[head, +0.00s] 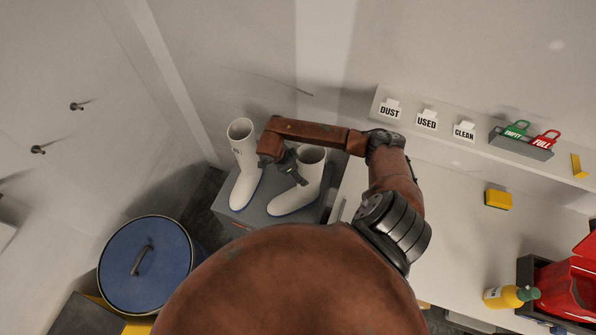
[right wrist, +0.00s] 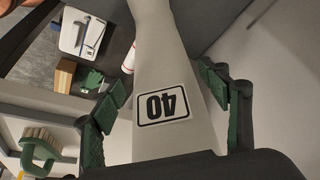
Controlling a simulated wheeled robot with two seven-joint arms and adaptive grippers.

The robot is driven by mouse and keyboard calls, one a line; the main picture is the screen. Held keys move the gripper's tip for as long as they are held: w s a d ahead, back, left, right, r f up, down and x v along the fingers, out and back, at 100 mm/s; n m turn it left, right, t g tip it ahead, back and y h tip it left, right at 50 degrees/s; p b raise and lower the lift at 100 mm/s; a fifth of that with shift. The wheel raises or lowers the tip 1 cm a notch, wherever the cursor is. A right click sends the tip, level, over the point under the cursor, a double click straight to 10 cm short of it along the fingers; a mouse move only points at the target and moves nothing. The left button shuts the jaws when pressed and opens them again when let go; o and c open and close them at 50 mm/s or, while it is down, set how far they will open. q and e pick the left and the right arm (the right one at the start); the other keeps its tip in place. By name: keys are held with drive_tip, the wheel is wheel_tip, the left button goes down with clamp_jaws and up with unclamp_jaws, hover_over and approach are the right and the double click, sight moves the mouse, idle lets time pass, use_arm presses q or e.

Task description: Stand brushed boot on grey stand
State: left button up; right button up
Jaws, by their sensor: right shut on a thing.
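Two white boots with blue soles are at the grey stand (head: 234,222) in the head view. The left boot (head: 243,165) stands upright on it. My right gripper (head: 294,172) is shut on the shaft of the right boot (head: 306,188), which is upright over the right part of the stand. I cannot tell whether its sole touches the stand. In the right wrist view, the held boot (right wrist: 157,60) shows a "40" label, upside down, between the green finger pads of my right gripper (right wrist: 160,105). My left gripper is not in view.
A blue-lidded bin (head: 118,262) stands left of the stand. The bench (head: 450,215) at right carries a yellow block (head: 498,199), a yellow bottle (head: 503,297) and a red container (head: 565,285). A ledge above has DUST, USED and CLEAN labels. A green-handled brush (right wrist: 40,150) shows in the right wrist view.

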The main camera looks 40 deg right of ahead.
drive_tip(key=o, duration=2.1)
drive_tip(key=shift+f, duration=0.1)
drive_tip(key=shift+r, duration=0.2)
drive_tip(key=b+v, duration=0.2)
drive_tip(key=v, duration=1)
drive_tip(key=shift+b, duration=0.3)
drive_tip(key=shift+f, duration=0.1)
